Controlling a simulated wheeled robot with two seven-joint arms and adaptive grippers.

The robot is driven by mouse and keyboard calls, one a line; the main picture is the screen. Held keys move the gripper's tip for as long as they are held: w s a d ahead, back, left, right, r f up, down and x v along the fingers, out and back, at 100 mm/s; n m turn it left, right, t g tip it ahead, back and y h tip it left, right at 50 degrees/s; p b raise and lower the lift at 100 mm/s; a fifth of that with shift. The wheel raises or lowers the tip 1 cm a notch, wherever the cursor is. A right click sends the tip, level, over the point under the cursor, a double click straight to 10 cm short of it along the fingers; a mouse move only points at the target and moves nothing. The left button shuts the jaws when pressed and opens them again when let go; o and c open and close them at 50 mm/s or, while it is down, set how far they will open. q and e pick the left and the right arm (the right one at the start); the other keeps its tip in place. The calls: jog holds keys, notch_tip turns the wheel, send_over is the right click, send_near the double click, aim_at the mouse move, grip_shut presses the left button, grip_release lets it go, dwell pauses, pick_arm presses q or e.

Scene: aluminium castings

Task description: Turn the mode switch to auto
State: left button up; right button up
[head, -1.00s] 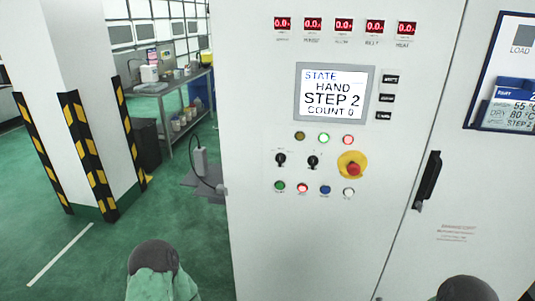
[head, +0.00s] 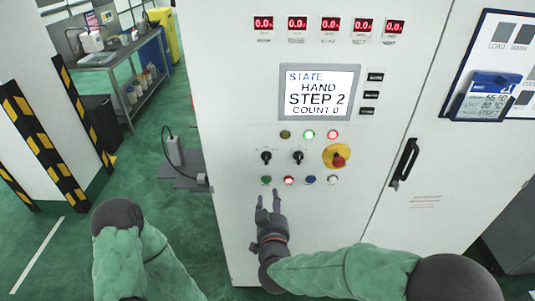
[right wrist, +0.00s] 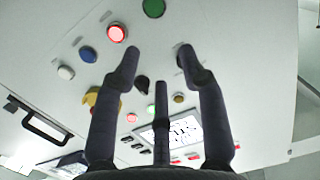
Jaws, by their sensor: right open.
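Two black rotary switches sit side by side on the white cabinet front, a left one (head: 266,157) and a right one (head: 298,157). Their labels are too small to read, so I cannot tell which is the mode switch. The screen (head: 319,91) reads STATE HAND, STEP 2, COUNT 0. My right gripper (head: 268,202) is open and empty, just below the button row, fingers pointing up. In the right wrist view the right switch (right wrist: 142,83) shows between the fingers of the gripper (right wrist: 158,62); the left switch is partly hidden by a finger. My left gripper is out of view.
A yellow-based red emergency stop (head: 337,157) sits right of the switches. Below are green, red (head: 288,180), blue and white buttons; above are amber, green and red lamps. A black door handle (head: 405,161) stands out farther right. A striped pillar stands left.

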jog(key=t+p, duration=0.1)
send_near(268, 160)
jog(key=w+b, duration=0.1)
jog(key=w, duration=0.7)
jog(key=shift+w+a+f+m+h, duration=0.3)
jog(key=shift+h, duration=0.1)
grip_shut()
